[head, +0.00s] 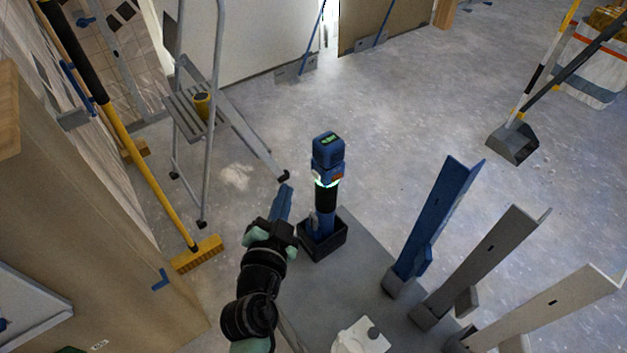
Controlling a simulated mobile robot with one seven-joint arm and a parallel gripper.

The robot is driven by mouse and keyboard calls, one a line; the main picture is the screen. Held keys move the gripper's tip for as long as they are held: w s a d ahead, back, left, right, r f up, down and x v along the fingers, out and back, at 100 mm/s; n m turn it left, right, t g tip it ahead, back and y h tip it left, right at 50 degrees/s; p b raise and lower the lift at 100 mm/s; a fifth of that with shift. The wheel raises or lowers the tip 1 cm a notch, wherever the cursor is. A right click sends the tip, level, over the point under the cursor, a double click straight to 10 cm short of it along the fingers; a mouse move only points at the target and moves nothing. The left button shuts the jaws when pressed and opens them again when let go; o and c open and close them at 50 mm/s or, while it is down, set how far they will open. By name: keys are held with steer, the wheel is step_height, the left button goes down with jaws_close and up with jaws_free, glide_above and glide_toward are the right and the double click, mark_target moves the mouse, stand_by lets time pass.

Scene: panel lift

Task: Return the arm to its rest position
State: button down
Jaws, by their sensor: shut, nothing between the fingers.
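My arm reaches up from the bottom of the head view, black with pale green joints. My gripper (283,203) is at its far end, blue and shut, with nothing visible in it. It is just left of a blue and black cordless tool (325,160) that stands upright in a dark open box (338,247). The gripper and the tool look apart. The fingertips are small in this view.
A grey deck (375,285) carries the box, with blue and grey upright brackets (437,215) at right. A stepladder (214,100) and a yellow broom (196,253) stand at left. A dustpan (513,143) is at far right. The middle floor is mostly clear.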

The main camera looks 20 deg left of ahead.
steer(key=shift+s+a+b, duration=0.5)
steer(key=shift+s+a, duration=0.15)
steer(key=shift+s, duration=0.15)
steer(key=w+d+r+t+h, duration=0.1)
steer(key=d+r+t, duration=0.15)
steer(key=r, duration=0.65)
steer(key=w+d+r+n+t, duration=0.15)
steer(key=d+r, duration=0.25)
steer(key=r, duration=0.5)
steer(key=w+d+r+t+h, duration=0.1)
steer(key=w+d+r, duration=0.15)
steer(key=r, duration=0.65)
steer(key=s+d+r+n+t, duration=0.2)
steer(key=s+d+r+t, duration=0.15)
steer(key=s+r, duration=0.7)
steer(key=s+d+r+n+t, duration=0.3)
steer(key=s+d+r, duration=0.2)
steer(key=r, duration=1)
step_height(320, 180, up, 18)
steer(key=w+p, duration=0.1)
steer(key=p, duration=1.8)
steer(key=shift+a+r, duration=0.15)
